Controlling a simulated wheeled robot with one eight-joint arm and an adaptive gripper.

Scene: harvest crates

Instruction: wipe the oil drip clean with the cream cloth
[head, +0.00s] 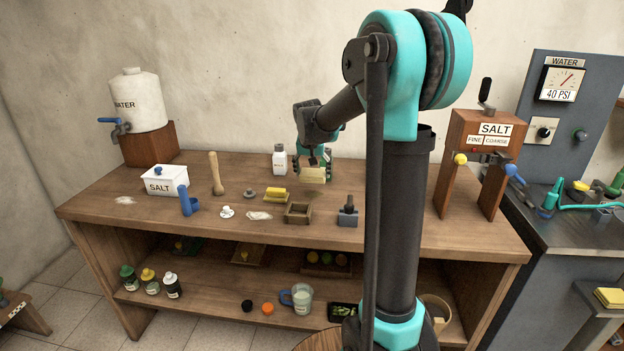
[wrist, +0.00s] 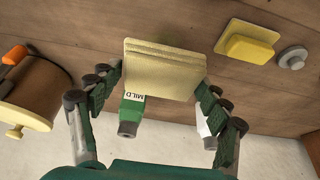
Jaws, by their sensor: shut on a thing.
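My gripper (head: 312,163) is shut on the cream cloth (head: 312,175), a folded pad held over the back middle of the wooden bench (head: 170,218). In the wrist view the cloth (wrist: 165,72) sits between the two fingers of my gripper (wrist: 162,82). I cannot tell in the head view whether the cloth touches the bench top. I cannot make out the oil drip for certain. A faint darker patch (head: 287,195) shows on the wood just left of the cloth, and the cloth or gripper may hide part of the surface.
A white bottle (head: 280,160) stands close left of my gripper. A salt dispenser (head: 480,140) stands at the right.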

